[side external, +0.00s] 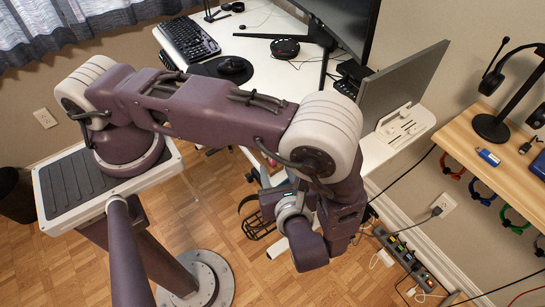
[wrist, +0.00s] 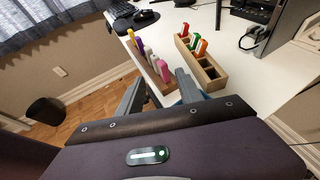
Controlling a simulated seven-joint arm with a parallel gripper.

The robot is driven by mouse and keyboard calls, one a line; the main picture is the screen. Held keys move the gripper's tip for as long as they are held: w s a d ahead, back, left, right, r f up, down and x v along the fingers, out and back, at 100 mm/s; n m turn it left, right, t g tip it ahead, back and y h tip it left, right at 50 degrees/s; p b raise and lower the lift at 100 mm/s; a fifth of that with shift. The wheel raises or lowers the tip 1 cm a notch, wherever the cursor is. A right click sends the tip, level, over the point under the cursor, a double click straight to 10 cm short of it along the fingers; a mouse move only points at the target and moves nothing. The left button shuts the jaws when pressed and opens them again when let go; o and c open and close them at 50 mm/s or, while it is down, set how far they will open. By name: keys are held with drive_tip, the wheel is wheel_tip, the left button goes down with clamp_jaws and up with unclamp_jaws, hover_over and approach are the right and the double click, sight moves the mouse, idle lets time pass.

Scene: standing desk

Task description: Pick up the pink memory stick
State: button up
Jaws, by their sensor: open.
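The pink memory stick (wrist: 162,69) stands at the near end of the left wooden rack (wrist: 168,85) in the wrist view. My gripper (wrist: 160,75) is open, with one finger to the left of the pink stick and the other to its right in that view. I cannot tell how far the fingertips are from the stick, and it does not look held. In the side external view my arm hides the racks and the pink stick, and I cannot make out the fingers there.
Yellow, purple and pale sticks stand behind the pink one in the same rack. A second wooden rack (wrist: 207,74) with red, orange and green sticks stands close on the right. A mouse (side external: 231,65), keyboard (side external: 187,39) and monitor (side external: 338,22) are on the white desk.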

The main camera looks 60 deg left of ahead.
sight(273, 159)
drive_tip(key=x, duration=0.6)
drive_tip(key=shift+w+f, duration=0.2)
drive_tip(key=shift+w, duration=0.15)
clamp_jaws()
